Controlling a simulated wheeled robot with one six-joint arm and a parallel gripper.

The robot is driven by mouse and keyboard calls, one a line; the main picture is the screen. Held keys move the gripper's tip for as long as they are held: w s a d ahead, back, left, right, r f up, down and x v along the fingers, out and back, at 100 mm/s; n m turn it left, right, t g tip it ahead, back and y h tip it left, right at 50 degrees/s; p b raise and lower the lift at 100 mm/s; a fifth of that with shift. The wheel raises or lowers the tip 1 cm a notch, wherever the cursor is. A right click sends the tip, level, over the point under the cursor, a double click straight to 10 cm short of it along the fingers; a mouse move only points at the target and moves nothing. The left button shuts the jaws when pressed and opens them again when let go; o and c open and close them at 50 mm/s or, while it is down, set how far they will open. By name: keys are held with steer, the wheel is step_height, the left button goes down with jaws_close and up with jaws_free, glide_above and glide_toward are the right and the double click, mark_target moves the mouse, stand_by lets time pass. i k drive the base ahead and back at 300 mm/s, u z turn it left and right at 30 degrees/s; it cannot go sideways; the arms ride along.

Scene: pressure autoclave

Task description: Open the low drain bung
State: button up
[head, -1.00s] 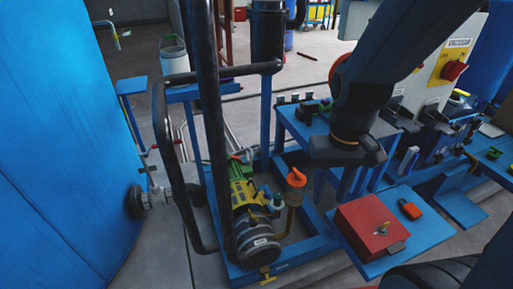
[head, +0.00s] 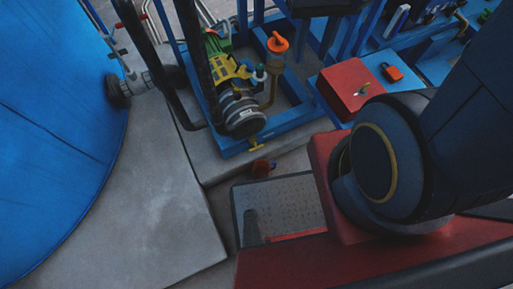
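I cannot tell for certain which part is the low drain bung. A small yellow tap-like fitting (head: 256,146) sits low at the front of the pump frame, below the grey ribbed pump (head: 241,112). A small dark red round piece (head: 263,168) is low down just in front of the frame; its detail is too small to read. My gripper (head: 325,6) is a dark block cut by the top edge, above and behind these parts and apart from them. Its fingers cannot be made out.
The blue vessel (head: 45,130) fills the left, with a black handwheel (head: 118,90) on its side. An orange-handled valve (head: 278,43) stands on the pump frame. A red box (head: 352,85) and an orange padlock (head: 391,72) are at right.

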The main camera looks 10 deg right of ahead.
mark_target(255, 146)
steer(key=z, duration=0.65)
steer(key=k, duration=1.35)
steer(key=u, duration=0.5)
steer(key=k, duration=0.6)
steer(key=u, duration=0.6)
